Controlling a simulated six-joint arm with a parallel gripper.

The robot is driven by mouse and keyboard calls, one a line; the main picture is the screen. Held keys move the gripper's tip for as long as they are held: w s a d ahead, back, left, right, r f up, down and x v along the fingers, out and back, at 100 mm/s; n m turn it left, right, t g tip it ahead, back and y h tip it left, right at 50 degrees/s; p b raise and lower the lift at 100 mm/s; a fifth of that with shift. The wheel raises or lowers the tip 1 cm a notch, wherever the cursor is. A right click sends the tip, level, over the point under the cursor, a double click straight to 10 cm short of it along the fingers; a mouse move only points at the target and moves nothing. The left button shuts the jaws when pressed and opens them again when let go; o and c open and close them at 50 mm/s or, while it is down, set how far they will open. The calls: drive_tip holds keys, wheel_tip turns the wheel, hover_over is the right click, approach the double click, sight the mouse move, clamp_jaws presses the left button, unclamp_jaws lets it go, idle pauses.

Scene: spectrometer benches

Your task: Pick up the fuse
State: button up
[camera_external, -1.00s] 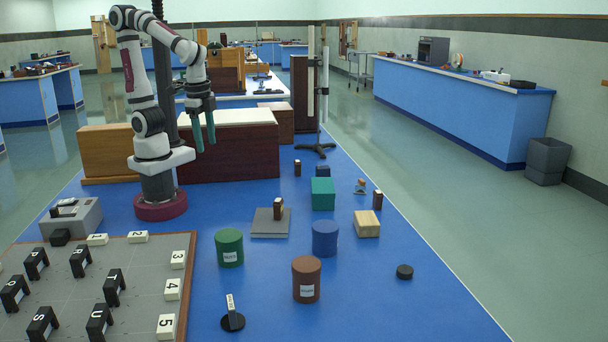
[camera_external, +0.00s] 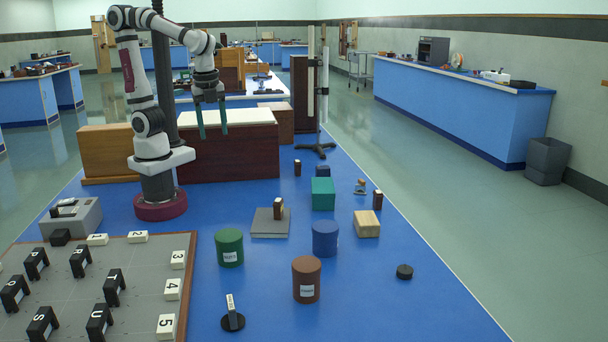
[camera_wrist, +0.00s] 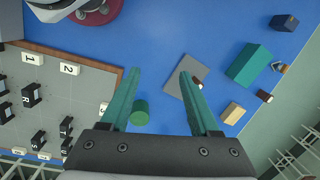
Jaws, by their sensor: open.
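No object is plainly marked as the fuse; I cannot tell which it is. Small upright brown pieces with pale parts are candidates: one on the grey plate (camera_external: 278,208), one behind the green block (camera_external: 297,168), one at the right (camera_external: 377,199), which also shows in the wrist view (camera_wrist: 264,96). My gripper (camera_external: 212,134) is open and empty, pointing down, high above the bench in front of the dark red cabinet. In the wrist view its teal fingers (camera_wrist: 159,74) are spread wide, with the grey plate (camera_wrist: 172,83) partly behind the right finger.
Green (camera_external: 229,248), blue (camera_external: 325,239) and brown (camera_external: 306,280) cylinders stand mid-bench. A teal block (camera_external: 322,194), a wooden block (camera_external: 367,224) and a black disc (camera_external: 404,272) lie to the right. A grey board (camera_external: 140,290) with lettered and numbered pieces fills the front left.

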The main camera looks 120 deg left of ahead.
drive_tip(key=w+a+r, duration=0.1)
drive_tip(key=w+a, duration=0.5)
drive_tip(key=a, duration=0.2)
drive_tip(key=m+h, duration=0.1)
drive_tip(key=m, duration=0.2)
hover_over(297, 161)
wheel_tip(297, 161, down, 9)
drive_tip(key=shift+t, duration=0.3)
wheel_tip(297, 161, down, 16)
drive_tip(key=shift+a+r, duration=0.1)
drive_tip(key=shift+a, duration=0.05)
clamp_jaws()
